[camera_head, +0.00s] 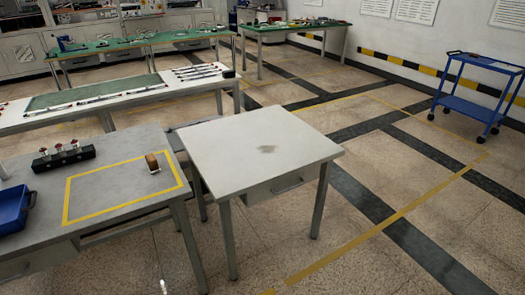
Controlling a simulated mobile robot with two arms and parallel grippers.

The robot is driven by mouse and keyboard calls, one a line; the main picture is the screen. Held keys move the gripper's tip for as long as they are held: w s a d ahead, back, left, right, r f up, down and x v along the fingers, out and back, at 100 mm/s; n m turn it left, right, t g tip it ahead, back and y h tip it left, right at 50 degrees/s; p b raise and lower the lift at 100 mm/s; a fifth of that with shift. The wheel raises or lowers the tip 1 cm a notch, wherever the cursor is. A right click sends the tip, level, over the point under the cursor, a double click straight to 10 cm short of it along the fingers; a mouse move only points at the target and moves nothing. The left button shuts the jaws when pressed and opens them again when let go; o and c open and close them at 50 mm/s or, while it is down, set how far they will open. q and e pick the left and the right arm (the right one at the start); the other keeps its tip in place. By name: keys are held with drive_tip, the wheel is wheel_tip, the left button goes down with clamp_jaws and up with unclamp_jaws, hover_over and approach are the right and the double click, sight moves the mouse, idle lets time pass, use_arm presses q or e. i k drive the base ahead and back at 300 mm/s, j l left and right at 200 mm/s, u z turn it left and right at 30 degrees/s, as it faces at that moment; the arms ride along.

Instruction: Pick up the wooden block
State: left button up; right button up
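The wooden block (152,163) is small and brown, with a darker side. It rests on the grey table (110,162) at the left, near the right end of a yellow taped rectangle and inside its lines. Nothing touches the block. Neither of my grippers shows in the head view, so their distance from the block cannot be seen.
A black holder with red-topped pieces (64,158) and a blue bin (13,208) stand left of the taped rectangle. A bare white table (250,140) stands close on the right. A blue cart (470,104) is far right. Open floor lies at the right.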

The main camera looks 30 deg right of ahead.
sight(153, 165)
drive_tip(key=i+l, duration=0.25)
drive_tip(key=i, duration=0.2)
drive_tip(key=i+l+u, duration=0.1)
drive_tip(key=i+l, duration=0.15)
drive_tip(key=i, duration=0.15)
